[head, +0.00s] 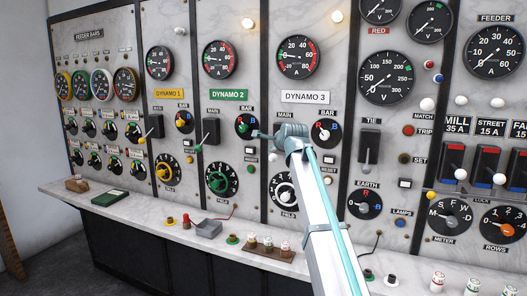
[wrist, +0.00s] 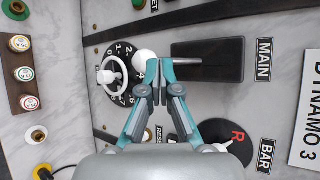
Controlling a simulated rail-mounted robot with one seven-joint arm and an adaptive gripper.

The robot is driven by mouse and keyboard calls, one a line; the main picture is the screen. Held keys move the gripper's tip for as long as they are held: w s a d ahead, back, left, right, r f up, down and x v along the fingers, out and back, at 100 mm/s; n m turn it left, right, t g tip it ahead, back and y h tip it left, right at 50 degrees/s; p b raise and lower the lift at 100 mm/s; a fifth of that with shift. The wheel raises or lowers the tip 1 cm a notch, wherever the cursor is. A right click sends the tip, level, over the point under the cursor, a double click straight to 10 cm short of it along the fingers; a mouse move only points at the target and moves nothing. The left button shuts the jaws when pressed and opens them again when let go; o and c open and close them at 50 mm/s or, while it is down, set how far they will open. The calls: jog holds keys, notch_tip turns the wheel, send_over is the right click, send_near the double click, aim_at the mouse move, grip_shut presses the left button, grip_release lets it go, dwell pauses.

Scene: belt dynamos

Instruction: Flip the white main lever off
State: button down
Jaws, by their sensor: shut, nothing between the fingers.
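The Dynamo 3 main switch shows in the wrist view as a dark plate (wrist: 208,60) beside its MAIN label (wrist: 264,60). The white ball of its lever (wrist: 143,60) is off the plate's left end, which is the lower end on the wall. My gripper (wrist: 161,64) is shut and empty, with its fingertips right beside the ball, between it and the plate. I cannot tell whether they touch. In the head view my gripper (head: 256,134) points left across the Dynamo 3 panel and hides the main switch and lever.
A white field handwheel (wrist: 112,76) is close to the ball, and the BAR selector (wrist: 225,148) is near my right finger. The Dynamo 2 main switch (head: 209,132) and tie lever (head: 367,158) are on neighbouring panels. A marble ledge (head: 145,214) with small items runs below.

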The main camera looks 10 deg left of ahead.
jog(key=shift+r+p, duration=0.45)
jog(key=shift+r, duration=0.35)
jog(key=s+d+r, duration=0.1)
jog(key=s+d, duration=0.1)
jog(key=s, duration=0.4)
jog(key=s+d+r+b, duration=0.1)
jog(key=s+d, duration=0.1)
jog(key=s, duration=0.5)
jog(key=shift+r, duration=0.35)
